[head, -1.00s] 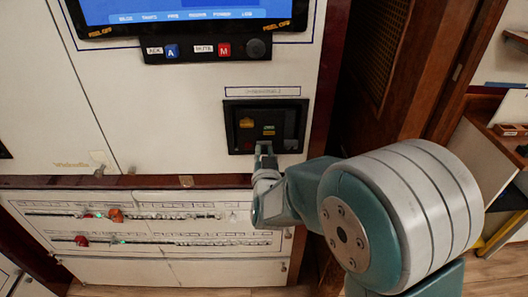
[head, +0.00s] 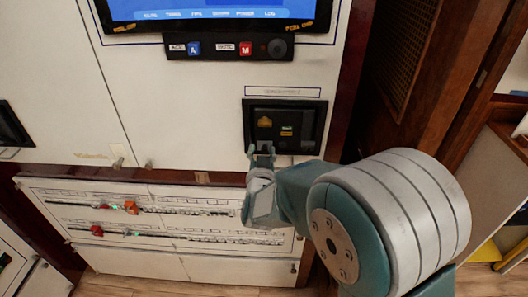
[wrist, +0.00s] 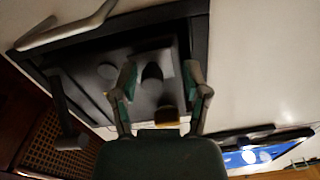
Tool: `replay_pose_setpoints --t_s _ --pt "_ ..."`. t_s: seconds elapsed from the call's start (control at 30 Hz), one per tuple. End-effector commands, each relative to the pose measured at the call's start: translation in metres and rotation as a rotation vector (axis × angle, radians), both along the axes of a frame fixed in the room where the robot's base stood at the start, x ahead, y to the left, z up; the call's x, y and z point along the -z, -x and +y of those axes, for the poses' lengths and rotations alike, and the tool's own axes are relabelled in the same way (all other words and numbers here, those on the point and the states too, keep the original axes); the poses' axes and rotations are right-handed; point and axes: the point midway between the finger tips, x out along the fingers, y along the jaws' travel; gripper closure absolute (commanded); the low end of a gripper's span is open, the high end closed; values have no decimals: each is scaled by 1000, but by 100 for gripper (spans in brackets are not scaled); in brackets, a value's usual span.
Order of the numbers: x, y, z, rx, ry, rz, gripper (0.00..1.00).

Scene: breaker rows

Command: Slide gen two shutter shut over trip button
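The dark recessed unit (head: 313,119) is set in the white panel under a framed label too blurred to read. It holds small yellow labels. I cannot tell the shutter from the unit's dark parts, and the trip button is not clearly seen. My gripper (head: 262,150) is in front of the unit's lower left corner. In the wrist view my gripper (wrist: 162,90) is open, its two fingers apart with nothing held between them. Beyond the fingers are a dark round knob (wrist: 152,74) on a grey plate and a brownish piece (wrist: 167,116). A dark bar (wrist: 70,105) stands to their left.
A screen (head: 210,10) and a button strip (head: 228,47) are above the unit. Below is a breaker panel (head: 170,213) with red and orange handles. A wooden post and mesh door (head: 410,45) stand close on the right. White panel to the left is mostly clear.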

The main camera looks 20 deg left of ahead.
Motion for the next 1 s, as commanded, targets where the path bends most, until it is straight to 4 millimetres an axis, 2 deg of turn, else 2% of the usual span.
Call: replay_pose_setpoints --t_s 0.27,0.37,0.47,0.8,1.0 --pt "0 1 -3 2 -2 2 38" --pt "0 7 -4 2 -1 3 38" --pt "0 22 -7 0 -1 3 38" --pt "2 89 -21 -2 3 2 38" --pt "2 112 -27 0 2 3 38"
